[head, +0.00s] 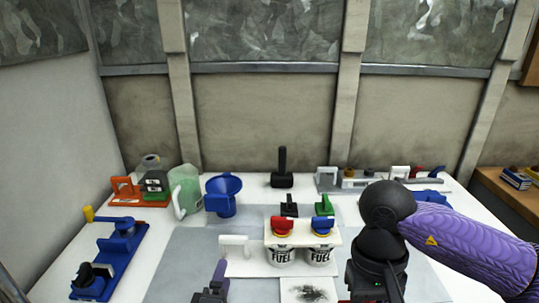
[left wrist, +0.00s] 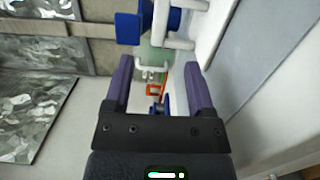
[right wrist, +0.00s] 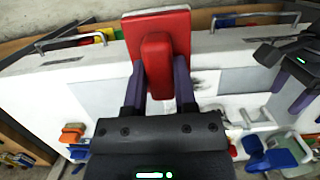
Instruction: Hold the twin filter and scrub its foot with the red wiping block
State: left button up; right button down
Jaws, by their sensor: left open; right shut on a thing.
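The twin filter (head: 302,242) stands on the table in the head view: two white canisters marked FUEL under a white bracket, with red and blue knobs on top. A white handle (head: 234,241) sticks out on its left. My left gripper (head: 212,290) is open and empty, low and left of the filter; its spread fingers show in the left wrist view (left wrist: 158,85). My right gripper (right wrist: 160,85) is shut on the red wiping block (right wrist: 155,50). In the head view the right arm hides the block, right of the filter.
A white plate with a dark smudge (head: 308,292) lies in front of the filter. Behind stand a blue funnel (head: 222,196), a green jug (head: 185,190) and a black upright tool (head: 282,170). A blue fixture (head: 110,262) lies at the left. Grey mat is clear left of the filter.

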aim_at(235, 244)
pick_arm(q)
jog(key=w, duration=0.7)
jog(key=w+d, duration=0.1)
jog(key=w, duration=0.3)
jog(key=shift+w, duration=0.1)
grip_shut()
dwell(1.1)
jog(key=shift+d+f, duration=0.2)
jog(key=shift+f, duration=0.1)
dwell(0.4)
jog(key=shift+r, duration=0.5)
dwell(1.4)
